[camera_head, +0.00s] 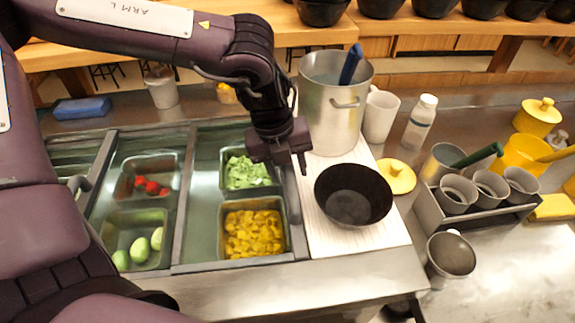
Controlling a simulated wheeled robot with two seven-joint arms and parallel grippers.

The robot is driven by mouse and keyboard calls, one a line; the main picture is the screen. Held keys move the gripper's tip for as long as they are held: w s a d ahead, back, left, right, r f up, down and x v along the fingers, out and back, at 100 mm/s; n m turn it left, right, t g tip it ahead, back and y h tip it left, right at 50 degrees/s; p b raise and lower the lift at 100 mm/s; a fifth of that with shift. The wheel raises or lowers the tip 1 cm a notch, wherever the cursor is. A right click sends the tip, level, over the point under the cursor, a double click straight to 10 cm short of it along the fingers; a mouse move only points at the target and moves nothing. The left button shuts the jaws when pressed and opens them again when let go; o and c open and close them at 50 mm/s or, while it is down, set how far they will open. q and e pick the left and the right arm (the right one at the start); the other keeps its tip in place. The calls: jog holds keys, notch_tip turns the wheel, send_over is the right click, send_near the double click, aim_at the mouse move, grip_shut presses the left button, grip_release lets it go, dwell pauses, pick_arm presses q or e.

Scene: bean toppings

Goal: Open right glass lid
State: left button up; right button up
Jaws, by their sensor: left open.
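The right glass lid (207,200) is a dark-framed pane lying over the right part of the topping counter. Trays of chopped green leaves (246,172) and yellow cubes (252,232) show in that section. My left gripper (284,166) is open, pointing down at the upper right edge of this lid. It hides part of the frame there, and I cannot tell whether it touches it. My right gripper is not in view.
A left section holds red (150,186) and green (140,250) items. A black bowl (350,196) stands on a white board (318,232) to the right.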

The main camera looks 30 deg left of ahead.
pick_arm(q)
grip_shut()
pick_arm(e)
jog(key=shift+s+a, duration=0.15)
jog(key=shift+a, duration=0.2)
